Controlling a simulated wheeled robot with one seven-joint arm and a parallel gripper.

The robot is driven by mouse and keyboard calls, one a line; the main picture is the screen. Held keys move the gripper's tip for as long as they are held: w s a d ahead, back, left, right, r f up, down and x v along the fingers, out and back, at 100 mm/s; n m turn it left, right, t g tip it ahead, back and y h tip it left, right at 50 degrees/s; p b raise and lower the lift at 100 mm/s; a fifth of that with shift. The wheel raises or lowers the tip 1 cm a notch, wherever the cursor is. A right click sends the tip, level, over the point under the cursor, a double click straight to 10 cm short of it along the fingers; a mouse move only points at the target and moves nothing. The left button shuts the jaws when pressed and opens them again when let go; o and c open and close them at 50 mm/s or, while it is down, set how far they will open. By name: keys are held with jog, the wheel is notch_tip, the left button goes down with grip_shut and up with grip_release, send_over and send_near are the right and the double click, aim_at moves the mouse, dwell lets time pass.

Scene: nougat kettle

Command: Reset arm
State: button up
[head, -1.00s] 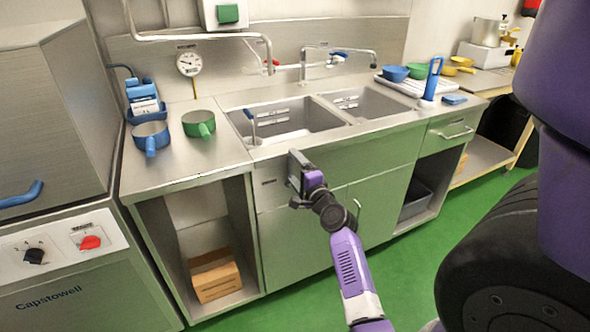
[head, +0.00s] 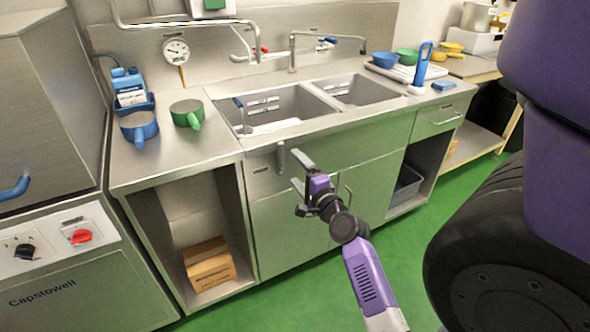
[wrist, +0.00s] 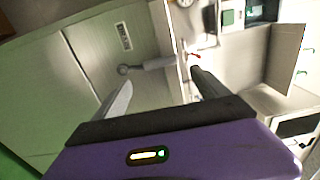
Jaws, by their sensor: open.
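My gripper (head: 300,174) is open and empty in front of the sink cabinet (head: 290,210). Its two fingers also show spread apart in the wrist view (wrist: 160,82). A grey bar-like handle (head: 281,156) sticks up on the cabinet front beside a small label, just beyond my fingers. In the wrist view the handle (wrist: 155,64) lies past the gap between the fingertips, apparently untouched. My purple arm reaches in from the lower right.
A blue pot (head: 139,128) and a green pot (head: 187,113) stand on the counter left of the double sink (head: 285,118). A cardboard box (head: 209,263) sits in the open shelf below. The green floor (head: 290,300) in front is clear.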

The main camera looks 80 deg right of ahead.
dwell(0.4)
jog(key=a+r+n+t+y+p, duration=0.1)
jog(key=a+r+n+t+y, duration=0.1)
jog(key=a+n, duration=0.85)
jog(key=a+r+n+t+y+p, duration=0.1)
jog(key=a+n+t+y, duration=0.1)
jog(key=a+n, duration=0.9)
jog(key=s+a+n+y, duration=0.3)
jog(key=s+a+y, duration=0.2)
jog(key=a, duration=0.8)
jog(key=s+a+n+y+p, duration=0.1)
jog(key=s+a+n+y, duration=0.2)
jog(key=a, duration=1)
jog(key=shift+s+r+g+y, duration=0.4)
jog(key=shift+s+r+y, duration=0.05)
jog(key=shift+s+y, duration=0.5)
